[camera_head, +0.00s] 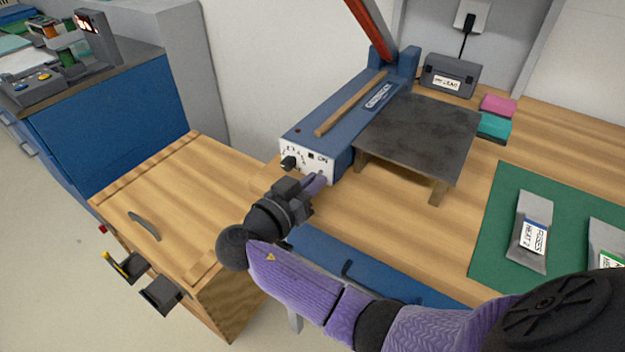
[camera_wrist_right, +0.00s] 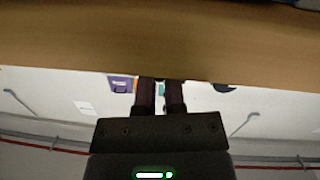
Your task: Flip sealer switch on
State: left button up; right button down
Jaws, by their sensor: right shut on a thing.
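The blue sealer (camera_head: 340,126) stands on the wooden bench with its white front panel (camera_head: 318,166) facing me. The panel has a round black knob (camera_head: 288,162) at left and a small dark square (camera_head: 311,156) near its middle. My right gripper (camera_head: 320,178) is at the panel's lower right edge and hides that part. In the right wrist view the two fingers (camera_wrist_right: 160,88) stand slightly apart, with a thin thing at their tips. It seems to be the sealer switch, though the contact is mostly hidden. My left gripper is not in view.
A dark metal plate on wooden legs (camera_head: 420,135) stands right of the sealer. The sealer's red lever (camera_head: 370,25) is raised behind. Grey pouches (camera_head: 534,230) lie on a green mat (camera_head: 500,260). A wooden-topped cart (camera_head: 175,190) stands at left.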

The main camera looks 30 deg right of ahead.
jog(key=shift+r+y+p, duration=0.3)
jog(key=shift+y+p, duration=0.05)
jog(key=shift+y, duration=0.05)
jog(key=y+p, duration=0.1)
jog(key=p, duration=0.1)
jog(key=r+g+y+p, duration=0.1)
jog(key=y+p, duration=0.1)
jog(key=p, duration=0.1)
jog(key=r+g+y+p, duration=0.1)
jog(key=y+p, duration=0.1)
jog(key=p, duration=0.1)
jog(key=shift+d+g+y+p, duration=0.1)
jog(key=shift+g+y+p, duration=0.2)
jog(key=shift+y+p, duration=0.55)
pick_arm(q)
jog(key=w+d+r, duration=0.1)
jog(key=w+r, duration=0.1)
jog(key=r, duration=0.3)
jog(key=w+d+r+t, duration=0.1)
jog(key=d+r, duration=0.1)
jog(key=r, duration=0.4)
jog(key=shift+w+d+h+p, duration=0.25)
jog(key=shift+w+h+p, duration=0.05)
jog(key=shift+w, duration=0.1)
pick_arm(e)
jog(key=shift+f+y, duration=0.1)
jog(key=shift+y, duration=0.15)
jog(key=c, duration=0.7)
grip_release()
jog(key=shift+w, duration=0.1)
